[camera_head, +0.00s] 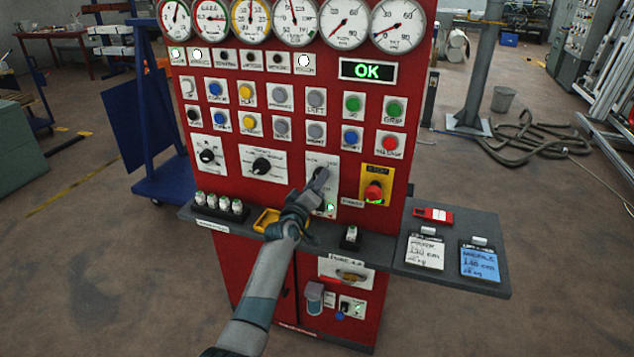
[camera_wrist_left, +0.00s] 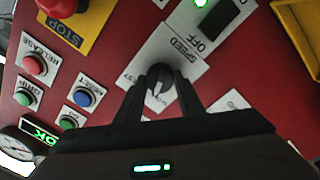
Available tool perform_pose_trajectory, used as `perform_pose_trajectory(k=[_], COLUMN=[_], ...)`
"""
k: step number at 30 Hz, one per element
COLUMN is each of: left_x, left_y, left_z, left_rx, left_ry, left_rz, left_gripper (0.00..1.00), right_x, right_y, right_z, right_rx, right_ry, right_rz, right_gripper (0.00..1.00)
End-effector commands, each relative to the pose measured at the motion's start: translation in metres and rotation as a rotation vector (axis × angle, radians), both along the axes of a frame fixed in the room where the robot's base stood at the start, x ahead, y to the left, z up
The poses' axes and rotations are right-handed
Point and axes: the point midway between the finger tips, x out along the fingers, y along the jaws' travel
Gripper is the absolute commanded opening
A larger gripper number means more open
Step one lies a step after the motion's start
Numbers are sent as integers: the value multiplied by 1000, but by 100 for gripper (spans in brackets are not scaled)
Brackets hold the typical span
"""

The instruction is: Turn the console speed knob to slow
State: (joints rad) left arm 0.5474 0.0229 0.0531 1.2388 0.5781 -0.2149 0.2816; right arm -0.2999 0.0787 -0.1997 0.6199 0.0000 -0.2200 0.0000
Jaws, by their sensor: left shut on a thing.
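The console (camera_head: 345,115) is a tall red panel with gauges, buttons and knobs. The speed knob (camera_wrist_left: 159,84) is small and dark with a pale pointer line, on a white plate (camera_wrist_left: 178,52) marked SPEED. In the head view this plate (camera_head: 322,160) sits left of the emergency stop, and my gripper covers the knob. My left gripper (camera_head: 318,181) reaches up to the plate from below. In the left wrist view its two dark fingers (camera_wrist_left: 160,80) are shut on the knob, one on each side. The knob's exact setting is hard to read. My right gripper is not in view.
A red emergency stop (camera_head: 374,191) on a yellow plate is just right of the knob. Two other selector knobs (camera_head: 262,165) (camera_head: 207,155) are to the left. A dark shelf (camera_head: 385,257) with small parts and a yellow tray (camera_head: 264,221) runs below. A display (camera_head: 367,71) reads OK.

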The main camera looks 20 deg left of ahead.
Motion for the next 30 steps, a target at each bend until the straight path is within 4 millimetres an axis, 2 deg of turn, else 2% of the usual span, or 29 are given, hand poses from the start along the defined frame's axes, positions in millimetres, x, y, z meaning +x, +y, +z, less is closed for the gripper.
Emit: perform_pose_trajectory(k=[6, 12, 29, 30], left_x=[0, 0, 0, 0], left_y=[0, -1, -1, -1], left_z=[-1, -1, -1, -1], left_rx=[-161, -249, -286, -286], left_ry=[7, 10, 11, 11], left_rz=[0, -1, -1, -1], left_gripper=[12, 12, 12, 44], right_x=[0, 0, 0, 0], right_y=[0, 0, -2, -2], right_z=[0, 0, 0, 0], right_rx=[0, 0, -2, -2], right_ry=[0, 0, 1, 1], right_rz=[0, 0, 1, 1], right_gripper=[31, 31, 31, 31])
